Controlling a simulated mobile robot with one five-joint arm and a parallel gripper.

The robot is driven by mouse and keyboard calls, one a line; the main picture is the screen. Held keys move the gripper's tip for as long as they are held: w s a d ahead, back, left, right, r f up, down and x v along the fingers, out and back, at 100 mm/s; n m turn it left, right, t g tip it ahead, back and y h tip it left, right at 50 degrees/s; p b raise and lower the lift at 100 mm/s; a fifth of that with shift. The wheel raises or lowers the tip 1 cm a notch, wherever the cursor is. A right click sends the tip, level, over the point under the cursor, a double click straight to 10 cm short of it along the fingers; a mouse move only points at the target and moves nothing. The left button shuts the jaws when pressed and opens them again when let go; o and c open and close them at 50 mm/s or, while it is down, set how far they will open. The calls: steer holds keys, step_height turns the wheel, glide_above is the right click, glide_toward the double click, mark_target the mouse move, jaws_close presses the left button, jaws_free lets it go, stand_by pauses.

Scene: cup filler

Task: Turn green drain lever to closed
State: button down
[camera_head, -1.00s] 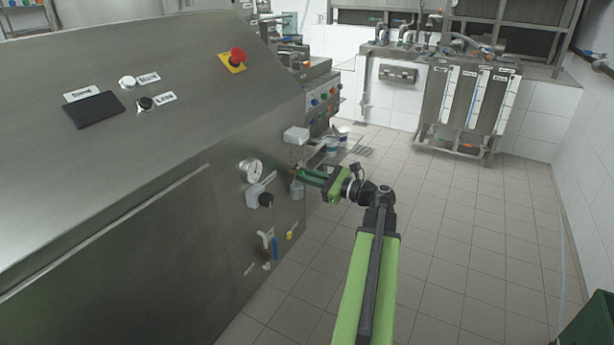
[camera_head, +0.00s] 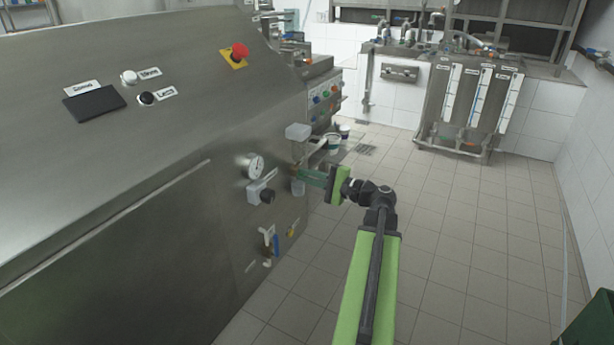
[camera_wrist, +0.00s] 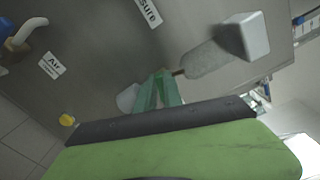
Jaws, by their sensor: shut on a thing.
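My gripper (camera_head: 302,176) reaches left to the side of the steel machine, just right of the gauge, at a small brass-coloured fitting (camera_head: 295,168). Its greenish fingers are close together in the wrist view (camera_wrist: 160,88), shut on what appears to be the green drain lever. I cannot clearly tell the lever from the green fingers, which largely hide it, so its exact angle cannot be told. The green palm stands upright in the head view.
A blue-handled valve (camera_head: 274,244) and a yellow knob (camera_head: 292,233) are below. A pale box (camera_head: 298,131) juts out above. The tiled floor (camera_head: 470,240) to the right is clear.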

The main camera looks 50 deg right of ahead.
steer(key=shift+f+n, duration=0.25)
steer(key=shift+n, duration=1.55)
steer(key=c, duration=1.5)
jaws_free()
steer(key=v, duration=1.7)
steer(key=shift+s, duration=0.25)
